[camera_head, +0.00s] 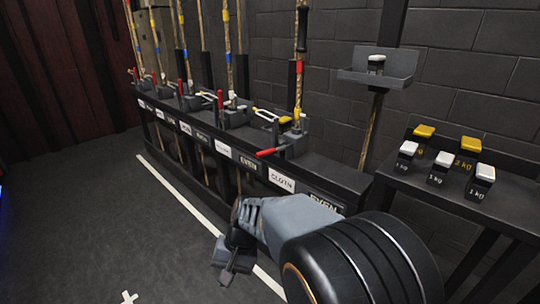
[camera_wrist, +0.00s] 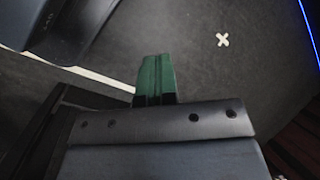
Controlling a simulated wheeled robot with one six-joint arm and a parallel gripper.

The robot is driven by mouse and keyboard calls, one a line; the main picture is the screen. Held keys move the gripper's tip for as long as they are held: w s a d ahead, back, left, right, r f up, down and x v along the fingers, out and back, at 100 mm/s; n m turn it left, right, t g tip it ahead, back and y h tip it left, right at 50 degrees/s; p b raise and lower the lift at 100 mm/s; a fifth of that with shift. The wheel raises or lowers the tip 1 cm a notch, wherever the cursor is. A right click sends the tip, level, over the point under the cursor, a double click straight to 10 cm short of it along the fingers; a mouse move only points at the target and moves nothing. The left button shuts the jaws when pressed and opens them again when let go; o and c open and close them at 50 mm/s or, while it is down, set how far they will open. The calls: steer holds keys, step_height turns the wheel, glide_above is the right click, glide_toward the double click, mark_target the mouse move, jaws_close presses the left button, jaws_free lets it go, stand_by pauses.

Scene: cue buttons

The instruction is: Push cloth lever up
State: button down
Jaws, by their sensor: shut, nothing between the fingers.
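The white label reading CLOTH (camera_head: 281,180) is on the front rail of the rope rack. Just above it, a red-handled lever (camera_head: 270,152) lies almost flat, sticking out towards the left and front. It is joined to a dark rope lock (camera_head: 294,140) around a rope. My gripper (camera_head: 228,272) hangs low in front of the rack, below and left of this lever and apart from it. In the wrist view its green fingers (camera_wrist: 154,78) are closed together over the dark floor, empty. No lever shows in the wrist view.
Other red levers (camera_head: 220,99) along the rack stand upright. Labels reading EVEN (camera_head: 323,203) flank the cloth label. A side table (camera_head: 447,205) at the right holds several small weights. The dark floor (camera_head: 90,215) at the left is clear, with a white line along the rack.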

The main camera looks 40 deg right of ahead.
mark_target(273, 151)
steer(key=w+d+r+m+t+y+p, duration=0.8)
steer(key=w+d+m, duration=0.25)
steer(key=m, duration=0.45)
steer(key=d+f+m+t+h+p, duration=0.2)
steer(key=d+m+t+h, duration=0.3)
steer(key=d+m+t, duration=0.2)
steer(key=d+f+m+t+h+p, duration=0.1)
steer(key=d+m+t+h, duration=0.4)
steer(key=d, duration=0.7)
steer(key=m+t+p, duration=0.1)
steer(key=m+t, duration=0.1)
steer(key=m, duration=0.1)
steer(key=shift+s+f+h, duration=0.35)
steer(key=shift+f+h, duration=0.05)
steer(key=d+r+x, duration=0.1)
steer(key=r+x, duration=0.1)
steer(key=x, duration=1.1)
steer(key=shift+s+a+r, duration=0.2)
steer(key=shift+s+r, duration=0.1)
steer(key=shift+s, duration=0.1)
